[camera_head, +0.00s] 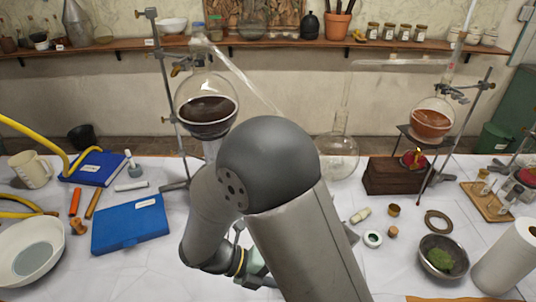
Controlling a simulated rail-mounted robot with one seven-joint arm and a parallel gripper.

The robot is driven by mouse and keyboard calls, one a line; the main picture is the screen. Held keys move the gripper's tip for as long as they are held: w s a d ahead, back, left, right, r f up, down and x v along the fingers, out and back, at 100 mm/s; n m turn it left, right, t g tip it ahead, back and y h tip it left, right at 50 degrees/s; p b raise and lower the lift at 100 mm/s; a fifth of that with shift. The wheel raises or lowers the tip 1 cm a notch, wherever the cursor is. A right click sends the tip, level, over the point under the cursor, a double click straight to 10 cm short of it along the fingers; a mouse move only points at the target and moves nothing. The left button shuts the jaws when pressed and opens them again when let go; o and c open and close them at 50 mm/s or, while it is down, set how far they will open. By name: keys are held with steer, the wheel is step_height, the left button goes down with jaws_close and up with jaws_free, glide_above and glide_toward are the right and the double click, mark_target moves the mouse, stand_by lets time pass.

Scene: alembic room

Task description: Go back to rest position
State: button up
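My arm rises from the bottom centre and bends over the white table (150,272) in the head view. Its large dark joint and grey links hide much of the middle of the table. My gripper (256,272) shows only in part, low behind the forearm, close above or at the table. Its fingertips are hidden, so I cannot see whether it is open or shut, or whether it holds anything.
A round flask (207,108) with dark liquid on a stand is just behind my arm. A clear flask (337,155) and wooden box (394,176) stand right.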

steer(key=s+d+r+m+y, duration=0.1)
steer(key=d+r+m+y, duration=0.2)
steer(key=m, duration=0.9)
steer(key=s+d+r+m+t+y, duration=0.1)
steer(key=s+d+r+m+y, duration=0.1)
steer(key=m, duration=0.9)
steer(key=s+d+r+m+y, duration=0.2)
steer(key=d+r+m+y, duration=0.3)
steer(key=m, duration=0.7)
steer(key=d+y, duration=0.1)
steer(key=y, duration=0.1)
steer(key=shift+d+m+t+y, duration=0.15)
steer(key=shift+m+t+y, duration=0.15)
